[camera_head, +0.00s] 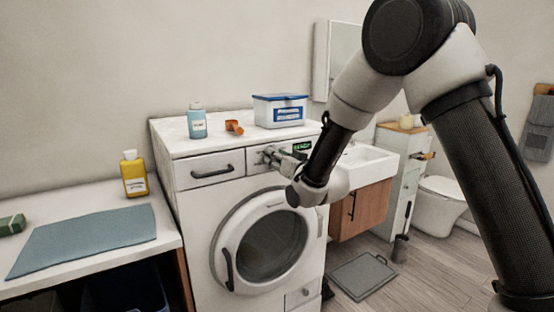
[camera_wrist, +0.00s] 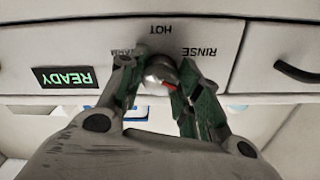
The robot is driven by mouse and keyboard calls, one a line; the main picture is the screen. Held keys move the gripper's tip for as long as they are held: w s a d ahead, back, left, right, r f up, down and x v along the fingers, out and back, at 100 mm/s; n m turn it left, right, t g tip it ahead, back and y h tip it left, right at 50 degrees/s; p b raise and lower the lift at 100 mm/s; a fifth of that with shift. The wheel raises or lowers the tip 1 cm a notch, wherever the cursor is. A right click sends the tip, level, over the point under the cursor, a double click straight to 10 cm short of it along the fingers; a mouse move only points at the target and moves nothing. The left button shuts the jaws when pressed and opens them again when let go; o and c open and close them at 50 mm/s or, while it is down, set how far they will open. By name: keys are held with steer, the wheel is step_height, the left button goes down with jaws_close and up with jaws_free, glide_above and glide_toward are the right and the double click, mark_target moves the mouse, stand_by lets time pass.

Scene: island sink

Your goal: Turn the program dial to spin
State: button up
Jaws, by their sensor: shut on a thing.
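The program dial (camera_wrist: 159,70) is a round silver knob with a red mark on the white washing machine's (camera_head: 201,227) front panel. In the wrist view, which is upside down, HOT is printed above it and RINSE to its right. A label to its left is partly covered by a finger. The red mark shows on the knob's lower right side in that view. My gripper (camera_wrist: 158,80) has its fingers on both sides of the dial and is shut on it. In the head view my gripper (camera_head: 268,155) reaches the panel and mostly hides the dial.
A lit green display (camera_wrist: 64,78) reads READY. The drawer (camera_head: 210,170) and round door (camera_head: 265,245) are closed. A blue bottle (camera_head: 197,122), an orange cup (camera_head: 234,127) and a lidded box (camera_head: 279,110) stand on top. A sink (camera_head: 368,160) is to the right.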

steer(key=shift+m, duration=0.3)
steer(key=o, duration=1)
steer(key=shift+o, duration=0.2)
steer(key=v, duration=1.2)
